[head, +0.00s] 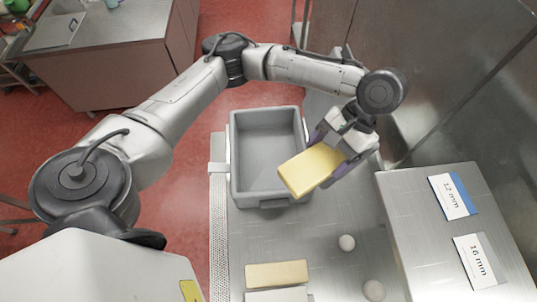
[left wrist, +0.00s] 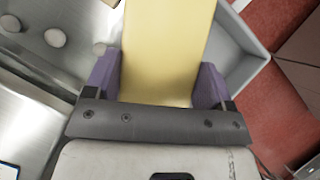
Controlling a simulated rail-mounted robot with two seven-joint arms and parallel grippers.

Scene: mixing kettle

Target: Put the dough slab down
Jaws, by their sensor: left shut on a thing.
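My left gripper (head: 341,148) is shut on a yellow dough slab (head: 309,172). The slab is tilted and held above the metal surface, partly over the right wall of the grey bin (head: 239,170). In the left wrist view the slab (left wrist: 165,50) sits between the two purple fingers of the gripper (left wrist: 160,85), and its far end runs out of the picture. The bin looks empty, though the slab and gripper hide part of its right side. My right gripper is not in view.
A second yellow slab (head: 277,275) lies at the front of the metal surface (head: 320,235). A raised steel block with cards marked 12 mm (head: 453,196) and 16 mm (head: 479,260) stands at the right.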

